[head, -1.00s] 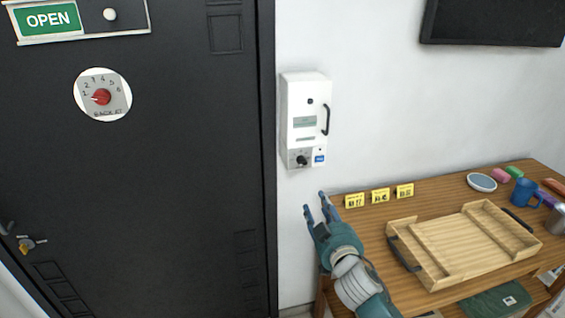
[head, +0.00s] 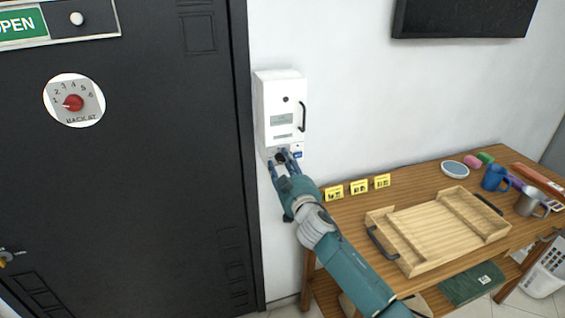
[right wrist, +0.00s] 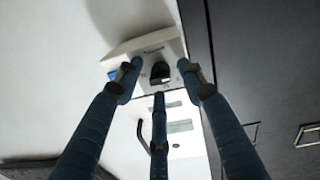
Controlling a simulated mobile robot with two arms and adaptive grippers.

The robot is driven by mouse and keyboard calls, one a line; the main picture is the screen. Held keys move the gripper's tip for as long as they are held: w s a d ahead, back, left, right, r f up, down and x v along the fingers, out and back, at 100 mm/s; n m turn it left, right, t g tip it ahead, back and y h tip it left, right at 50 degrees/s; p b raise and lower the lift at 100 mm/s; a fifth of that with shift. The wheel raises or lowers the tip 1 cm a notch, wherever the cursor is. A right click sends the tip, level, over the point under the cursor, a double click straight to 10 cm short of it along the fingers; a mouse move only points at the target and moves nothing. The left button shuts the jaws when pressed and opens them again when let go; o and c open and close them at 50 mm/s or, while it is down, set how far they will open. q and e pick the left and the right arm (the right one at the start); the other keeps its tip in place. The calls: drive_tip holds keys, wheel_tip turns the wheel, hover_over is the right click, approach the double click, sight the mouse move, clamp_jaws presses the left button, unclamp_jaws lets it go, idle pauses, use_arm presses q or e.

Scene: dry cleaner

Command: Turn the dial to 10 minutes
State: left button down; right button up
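A white wall box (head: 281,112) hangs right of the dark door. Its small black dial (head: 280,157) sits low on the front, left of a blue label (head: 297,154). In the right wrist view the dial (right wrist: 160,73) shows upside down, between the fingertips. My right gripper (head: 283,167) is at the lower front of the box, its fingers spread open and pointing at the dial. I cannot tell whether any finger touches it, and the scale marks are too small to read. My left gripper is not in view.
A red-knobbed BACK AT dial (head: 74,103) is on the dark door (head: 150,190). A wooden table (head: 345,215) at the right holds yellow cards (head: 358,187), a wooden tray (head: 435,228), a blue mug (head: 495,178) and a metal cup (head: 530,203).

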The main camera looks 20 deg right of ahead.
drive_tip(key=shift+w, duration=0.1)
clamp_jaws()
